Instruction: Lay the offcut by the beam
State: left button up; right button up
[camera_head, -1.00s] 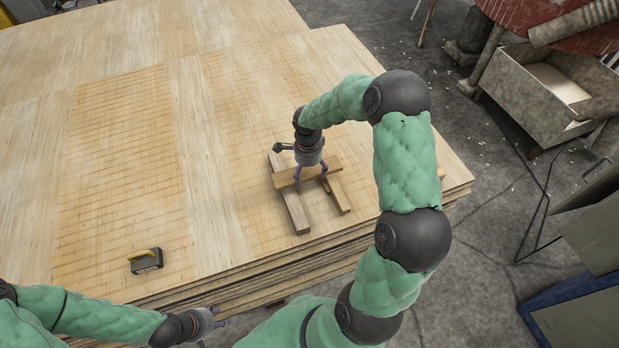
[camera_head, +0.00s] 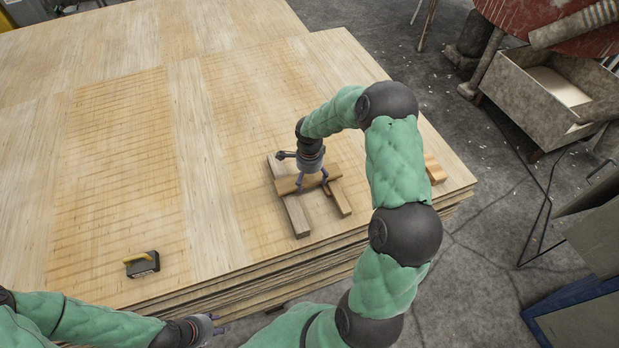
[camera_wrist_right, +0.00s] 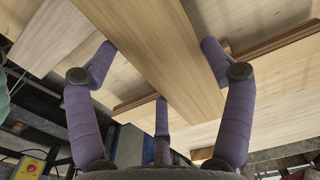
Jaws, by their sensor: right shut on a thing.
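A light wooden piece, apparently the offcut (camera_head: 290,185), lies crosswise over two other pieces in the head view, with my right gripper (camera_head: 313,182) shut on it. In the right wrist view the offcut (camera_wrist_right: 165,50) runs between the purple fingers. I cannot tell whether it touches the pieces below. The longer, greyer piece on the left, apparently the beam (camera_head: 297,215), lies flat on the veneer, its middle partly covered by the offcut. A shorter piece (camera_head: 341,203) lies to its right. My left gripper (camera_head: 219,324) is empty, fingers apart, at the stack's front edge.
The veneer stack (camera_head: 120,110) is broad and mostly bare to the left and behind. A dark block with a yellow handle (camera_head: 142,264) sits near its front edge. Wooden blocks (camera_head: 434,170) lie at the right edge, just past my right arm. A bin (camera_head: 545,95) stands beyond.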

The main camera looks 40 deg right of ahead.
aim_at(309, 180)
jog(key=shift+f+b, duration=0.4)
jog(key=shift+f, duration=0.1)
jog(key=o, duration=1.1)
jog(key=shift+r+p, duration=0.5)
notch_tip(309, 180, up, 12)
jog(key=p, duration=0.4)
jog(key=shift+r, duration=0.15)
